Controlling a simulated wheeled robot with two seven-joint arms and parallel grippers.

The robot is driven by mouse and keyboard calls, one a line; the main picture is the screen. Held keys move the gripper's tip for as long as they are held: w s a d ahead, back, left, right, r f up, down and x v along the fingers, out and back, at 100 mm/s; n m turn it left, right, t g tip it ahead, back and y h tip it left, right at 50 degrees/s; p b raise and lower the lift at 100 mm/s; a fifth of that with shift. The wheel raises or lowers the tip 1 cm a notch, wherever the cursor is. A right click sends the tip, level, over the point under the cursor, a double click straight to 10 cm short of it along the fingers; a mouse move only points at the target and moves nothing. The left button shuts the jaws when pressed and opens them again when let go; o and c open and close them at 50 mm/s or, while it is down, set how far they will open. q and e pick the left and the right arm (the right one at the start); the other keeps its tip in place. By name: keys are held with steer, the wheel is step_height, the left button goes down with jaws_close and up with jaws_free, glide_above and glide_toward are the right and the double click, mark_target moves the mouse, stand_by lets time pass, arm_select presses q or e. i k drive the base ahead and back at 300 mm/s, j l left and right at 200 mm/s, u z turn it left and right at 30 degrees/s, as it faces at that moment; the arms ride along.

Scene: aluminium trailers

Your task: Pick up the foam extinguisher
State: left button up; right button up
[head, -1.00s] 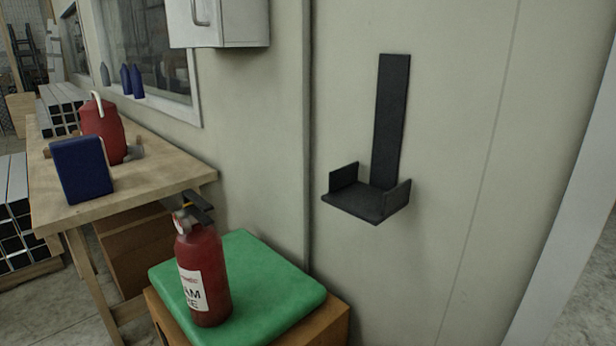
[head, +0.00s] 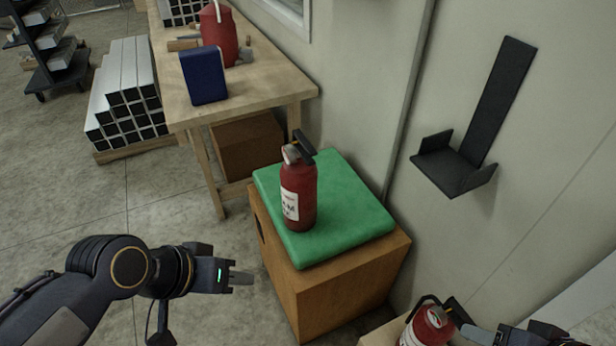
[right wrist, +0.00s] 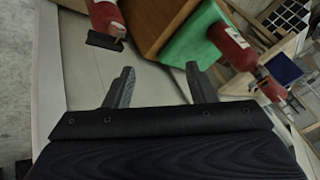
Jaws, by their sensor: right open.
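A red foam extinguisher (head: 299,195) with a white label and black top lever stands upright on a green cushion (head: 350,205) on a wooden box. It also shows in the right wrist view (right wrist: 232,45), at the upper right. My left gripper (head: 242,278) is apart from it, left of the box; its fingers are seen nearly edge-on, so its opening is unclear. My right gripper (right wrist: 160,85) has its fingers spread, with nothing between them. In the head view my right arm (head: 530,335) shows only in part at the bottom right corner.
A second red extinguisher (head: 428,328) stands at the lower right, close to my right arm. A black wall bracket (head: 455,165) hangs at the right, empty. A workbench (head: 260,92) holds a blue container (head: 203,76) and a red can (head: 219,38).

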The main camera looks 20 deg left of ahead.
mark_target(298, 171)
steer(key=j+u, duration=0.2)
steer(key=j, duration=0.2)
steer(key=i+j+u, duration=0.15)
steer(key=j, duration=0.25)
steer(key=i+j+u, duration=0.2)
steer(key=j, duration=0.2)
steer(key=i+j+u, duration=0.25)
steer(key=i, duration=0.2)
